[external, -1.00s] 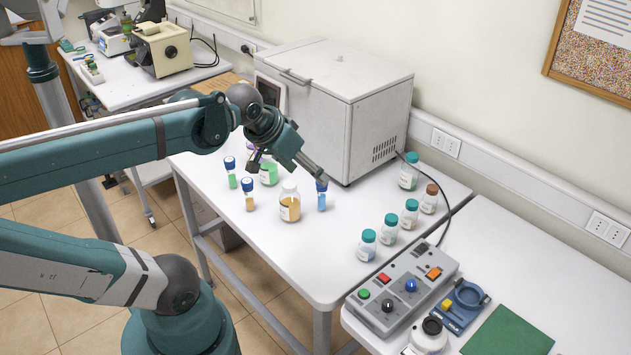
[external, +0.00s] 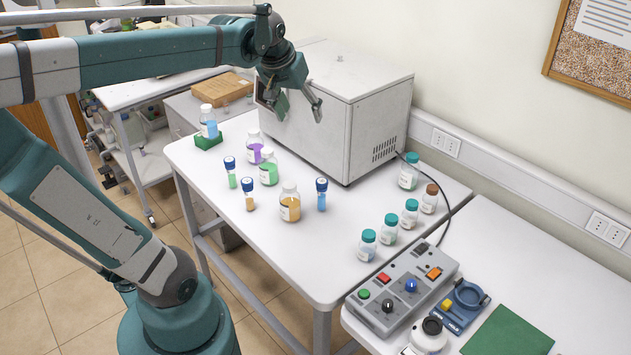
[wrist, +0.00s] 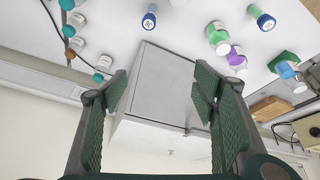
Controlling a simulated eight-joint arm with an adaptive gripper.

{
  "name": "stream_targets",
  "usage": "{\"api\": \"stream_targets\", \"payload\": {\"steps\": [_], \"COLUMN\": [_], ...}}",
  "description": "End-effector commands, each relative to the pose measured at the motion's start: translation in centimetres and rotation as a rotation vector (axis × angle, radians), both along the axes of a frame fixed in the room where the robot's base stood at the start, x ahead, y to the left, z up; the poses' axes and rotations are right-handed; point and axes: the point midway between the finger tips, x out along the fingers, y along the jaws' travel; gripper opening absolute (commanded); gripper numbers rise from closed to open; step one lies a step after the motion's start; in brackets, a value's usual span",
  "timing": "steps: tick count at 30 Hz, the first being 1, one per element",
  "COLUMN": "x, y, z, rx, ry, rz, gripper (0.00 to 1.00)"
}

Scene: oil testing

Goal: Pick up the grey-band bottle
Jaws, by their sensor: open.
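My gripper (external: 298,112) is open and empty, raised in front of the large white box, above the table. In the wrist view its fingers (wrist: 160,90) are spread with nothing between them. No grey band can be made out clearly on any bottle. White-capped bottles stand on the table: orange (external: 290,205), green (external: 268,170), purple (external: 254,148), and a blue one (external: 208,124) on a green block. Teal-capped bottles stand at the right, including one near the box (external: 408,172) and one in front (external: 366,246), with a brown-capped bottle (external: 429,200).
Small blue-capped vials, green (external: 231,174), orange (external: 248,196) and blue (external: 321,196), stand among the bottles. The white box (external: 345,105) is a tall obstacle behind. A control panel (external: 400,290) and black cable lie at right. The table's front middle is clear.

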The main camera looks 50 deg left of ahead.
Motion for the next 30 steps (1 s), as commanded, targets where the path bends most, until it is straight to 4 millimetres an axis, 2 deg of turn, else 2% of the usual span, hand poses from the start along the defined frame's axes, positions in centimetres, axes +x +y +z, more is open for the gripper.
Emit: {"api": "stream_targets", "payload": {"steps": [6,16,30], "x": [2.2,4.6,6.3], "y": [4.9,12.6,24.8], "z": [1.1,1.8,1.1], "rx": [-0.025,-0.066,-0.130], "ry": [0.037,0.091,0.163], "rz": [0.099,0.244,0.454], "gripper": [0.59,0.59,0.59]}}
